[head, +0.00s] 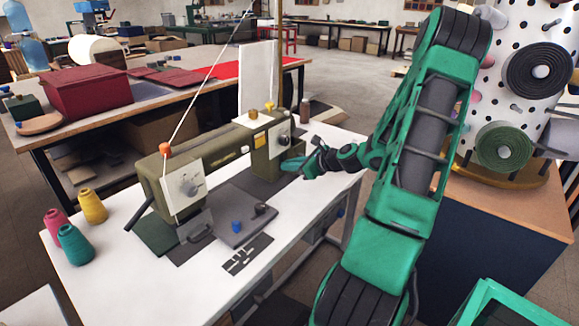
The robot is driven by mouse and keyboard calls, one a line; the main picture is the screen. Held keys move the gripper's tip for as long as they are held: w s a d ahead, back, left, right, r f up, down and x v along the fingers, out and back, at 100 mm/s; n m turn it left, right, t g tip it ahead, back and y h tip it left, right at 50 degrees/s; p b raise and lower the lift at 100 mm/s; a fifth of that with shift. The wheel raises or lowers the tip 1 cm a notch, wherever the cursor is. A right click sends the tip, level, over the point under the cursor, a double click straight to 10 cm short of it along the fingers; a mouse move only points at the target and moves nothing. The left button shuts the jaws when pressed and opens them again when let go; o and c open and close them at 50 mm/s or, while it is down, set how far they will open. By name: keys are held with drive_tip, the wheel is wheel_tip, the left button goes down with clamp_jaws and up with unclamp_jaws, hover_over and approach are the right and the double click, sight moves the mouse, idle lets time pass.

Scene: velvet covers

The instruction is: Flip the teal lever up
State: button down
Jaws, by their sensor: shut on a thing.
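An olive-green sewing machine (222,158) stands on the white table. At its right end, a small teal piece (291,165) that looks like the teal lever sticks out low, below a white dial plate. My gripper (304,165) reaches in from the right and is shut on this teal piece. The dark fingers and wrist overlap it, so the lever's pivot and exact tilt are hard to make out.
Pink, teal and yellow thread cones (75,245) stand at the white table's left (115,285). An orange knob (165,149) and a thread line top the machine. A pegboard column with spools (538,70) stands right. A red box (88,90) lies on the table behind.

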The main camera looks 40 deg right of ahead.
drive_tip(key=c, duration=1.8)
unclamp_jaws()
drive_tip(key=shift+w+a, duration=0.1)
drive_tip(key=shift+o, duration=0.2)
drive_tip(key=shift+s+r, duration=0.15)
drive_tip(key=shift+s, duration=0.15)
drive_tip(key=v, duration=1)
